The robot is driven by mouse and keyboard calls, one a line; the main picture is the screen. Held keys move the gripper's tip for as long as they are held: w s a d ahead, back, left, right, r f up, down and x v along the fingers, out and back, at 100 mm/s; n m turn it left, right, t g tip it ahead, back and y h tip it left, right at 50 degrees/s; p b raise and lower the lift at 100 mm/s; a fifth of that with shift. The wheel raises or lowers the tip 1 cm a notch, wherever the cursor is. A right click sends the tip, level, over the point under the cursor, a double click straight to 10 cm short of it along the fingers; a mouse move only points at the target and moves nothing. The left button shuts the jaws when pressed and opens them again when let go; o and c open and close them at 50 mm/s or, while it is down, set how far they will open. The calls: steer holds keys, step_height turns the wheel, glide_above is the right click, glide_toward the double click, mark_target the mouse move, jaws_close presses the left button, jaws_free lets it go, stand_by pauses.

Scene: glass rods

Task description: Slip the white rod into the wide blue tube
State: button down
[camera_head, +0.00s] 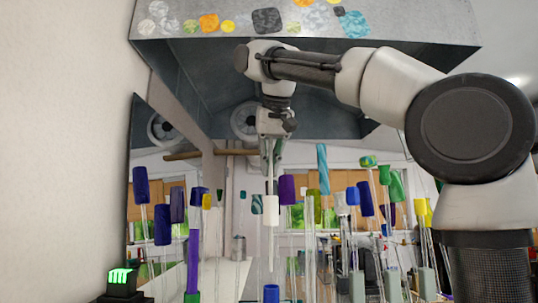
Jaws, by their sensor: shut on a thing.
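My gripper (270,155) points straight down near the middle of the view. It is shut on a thin upright white rod (270,185), which hangs below the fingers. A wider white piece (270,211) shows around or in front of the rod's lower part; I cannot tell which. A blue tube top (271,293) shows at the bottom edge, below the rod in the picture and apart from it. Its lower part is cut off by the frame. Other blue caps stand at the left, so I cannot be certain which is the wide blue tube.
Several upright glass rods with coloured tops stand close on both sides, including a dark blue one (162,225), a purple one (287,190) and a turquoise one (322,170). A grey hood (300,25) hangs above. A pale wall (60,150) is at the left.

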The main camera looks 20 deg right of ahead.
steer(key=shift+f, duration=5.45)
steer(key=c, duration=1.5)
jaws_free()
steer(key=shift+r, duration=0.1)
step_height(320, 180, up, 10)
glide_above(269, 207)
steer(key=s, duration=0.3)
steer(key=shift+s+d, duration=0.15)
steer(key=shift+d, duration=0.05)
